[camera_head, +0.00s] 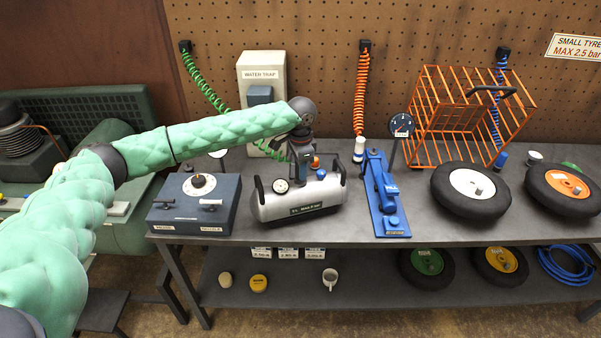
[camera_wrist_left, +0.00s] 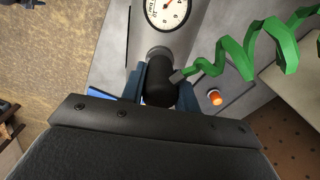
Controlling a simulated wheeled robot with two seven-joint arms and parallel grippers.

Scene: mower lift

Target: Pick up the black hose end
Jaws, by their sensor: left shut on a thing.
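The black hose end (camera_wrist_left: 158,86) sits between the blue fingers of my left gripper (camera_wrist_left: 163,90) in the left wrist view, and the gripper is shut on it. A green coiled hose (camera_wrist_left: 262,45) runs from its side. In the head view my left gripper (camera_head: 302,168) is over the silver air tank (camera_head: 298,203), near its top. The hose end is hard to make out there, behind the gripper. The green hose (camera_head: 213,92) hangs from a wall hook and runs down behind my arm. Whether the hose end touches the tank I cannot tell. My right gripper is not in view.
A blue-grey control box (camera_head: 195,204) stands left of the tank and a blue jack (camera_head: 383,196) right of it. An orange wire cage (camera_head: 465,118) and wheels (camera_head: 472,190) fill the right of the bench. An orange coiled hose (camera_head: 361,90) hangs on the pegboard.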

